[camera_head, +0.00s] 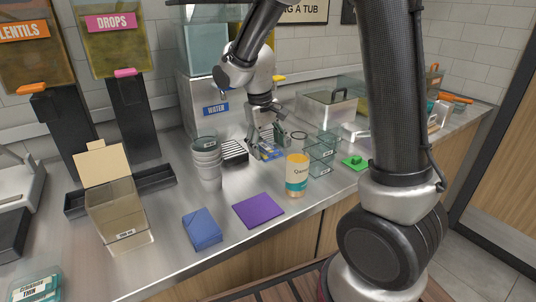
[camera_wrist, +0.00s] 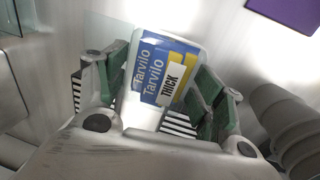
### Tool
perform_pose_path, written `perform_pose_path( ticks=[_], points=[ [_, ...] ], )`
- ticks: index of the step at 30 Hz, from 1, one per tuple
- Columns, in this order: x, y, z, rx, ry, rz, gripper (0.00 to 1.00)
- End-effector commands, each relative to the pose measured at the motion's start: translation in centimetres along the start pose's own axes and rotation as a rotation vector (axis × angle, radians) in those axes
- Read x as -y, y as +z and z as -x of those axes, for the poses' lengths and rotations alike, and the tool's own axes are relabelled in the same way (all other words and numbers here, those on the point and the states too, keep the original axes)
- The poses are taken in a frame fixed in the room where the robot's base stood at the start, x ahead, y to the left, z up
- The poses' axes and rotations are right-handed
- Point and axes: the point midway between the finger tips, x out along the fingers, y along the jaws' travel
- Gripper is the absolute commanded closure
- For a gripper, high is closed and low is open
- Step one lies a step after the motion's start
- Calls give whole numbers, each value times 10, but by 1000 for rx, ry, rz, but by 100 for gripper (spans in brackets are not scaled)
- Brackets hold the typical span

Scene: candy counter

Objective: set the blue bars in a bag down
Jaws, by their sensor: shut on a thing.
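The blue bars in a bag (camera_wrist: 158,68) show in the wrist view as a clear bag with blue and yellow labels reading "Tarvilo" and "THICK". My gripper (camera_wrist: 155,85) is shut on it, with green pads at both sides. In the head view my gripper (camera_head: 268,140) points down at the back of the counter, in front of the water dispenser. The bag (camera_head: 270,154) shows small and partly hidden under the fingers, low over the counter. I cannot tell whether it touches the counter.
A cup stack (camera_head: 208,165) stands left of my gripper; an orange-lidded jar (camera_head: 297,176) and clear bins (camera_head: 322,150) stand right. A purple mat (camera_head: 259,209) and a blue packet (camera_head: 203,229) lie in front. A clear box (camera_head: 116,210) stands left. The front counter is partly clear.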

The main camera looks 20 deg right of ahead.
Motion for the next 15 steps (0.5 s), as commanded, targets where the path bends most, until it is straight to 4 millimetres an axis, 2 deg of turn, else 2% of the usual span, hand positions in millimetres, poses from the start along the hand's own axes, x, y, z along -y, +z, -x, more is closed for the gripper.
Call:
perform_pose_path(
  ticks=[9,15],
  points=[
    [6,0,-39,1,0,-1,67],
    [6,0,-42,-2,0,-1,67]
  ],
)
